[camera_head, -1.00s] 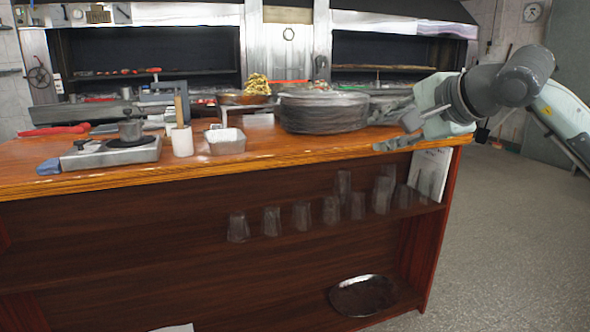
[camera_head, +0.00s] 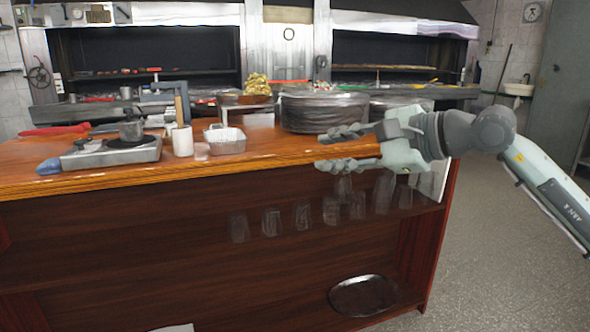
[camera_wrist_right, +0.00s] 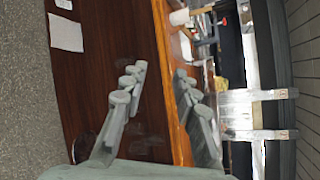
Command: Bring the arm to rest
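My right gripper (camera_head: 345,149) reaches in from the right in the head view, in front of the wooden counter's right part. Its fingers point left, spread apart, with nothing between them. In the right wrist view its two fingers (camera_wrist_right: 160,85) are also apart and empty, with the counter front and edge behind them. My right arm (camera_head: 545,180) runs down to the right edge of the head view. My left gripper is in neither view.
The wooden counter (camera_head: 100,240) holds a small burner with a pot (camera_head: 130,131), a white cup (camera_head: 182,141), a metal tin (camera_head: 225,139) and a stack of dark plates (camera_head: 322,112). Several glasses and a round tray (camera_head: 363,295) are on shelves below. Floor (camera_head: 500,260) at right is clear.

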